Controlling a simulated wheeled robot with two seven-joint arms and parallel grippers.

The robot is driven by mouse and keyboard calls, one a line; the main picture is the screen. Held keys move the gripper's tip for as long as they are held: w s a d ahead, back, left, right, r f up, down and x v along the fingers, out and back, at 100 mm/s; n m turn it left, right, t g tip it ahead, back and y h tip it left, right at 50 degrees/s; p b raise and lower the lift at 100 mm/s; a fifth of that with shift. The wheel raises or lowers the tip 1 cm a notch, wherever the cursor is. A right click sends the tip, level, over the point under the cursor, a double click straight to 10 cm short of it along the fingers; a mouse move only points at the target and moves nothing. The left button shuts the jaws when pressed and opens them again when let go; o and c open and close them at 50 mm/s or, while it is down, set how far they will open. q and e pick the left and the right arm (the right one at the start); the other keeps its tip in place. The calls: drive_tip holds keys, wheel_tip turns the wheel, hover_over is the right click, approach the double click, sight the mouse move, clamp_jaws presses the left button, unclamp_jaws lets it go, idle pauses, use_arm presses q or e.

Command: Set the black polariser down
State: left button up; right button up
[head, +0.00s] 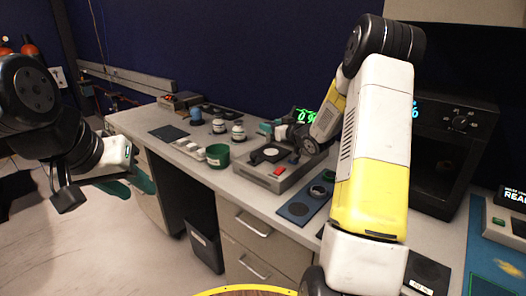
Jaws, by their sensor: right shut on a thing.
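My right gripper (268,129) is over the back edge of a grey device (262,176), reached from the right by my white and yellow arm. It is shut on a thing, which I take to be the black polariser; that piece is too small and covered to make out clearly. A dark round disc (269,155) lies on top of the device, in front of and below the gripper. My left gripper (130,184) is at the left, off the bench's front edge, with its green fingers apart and nothing between them.
A blue tray (294,211) with round pieces lies right of the device. A green cup (218,155), white-and-dark jars (238,134) and a white rack (190,147) stand left of it. A black oven-like box (450,150) stands at right. Dark mats lie further back.

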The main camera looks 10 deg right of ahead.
hover_over(273, 153)
wheel_tip(273, 153, down, 6)
drive_tip(key=shift+s+d+r, duration=0.1)
drive_tip(key=shift+f, duration=2.1)
drive_tip(key=shift+f, duration=0.2)
drive_tip(key=o, duration=1.3)
drive_tip(key=shift+o, duration=0.2)
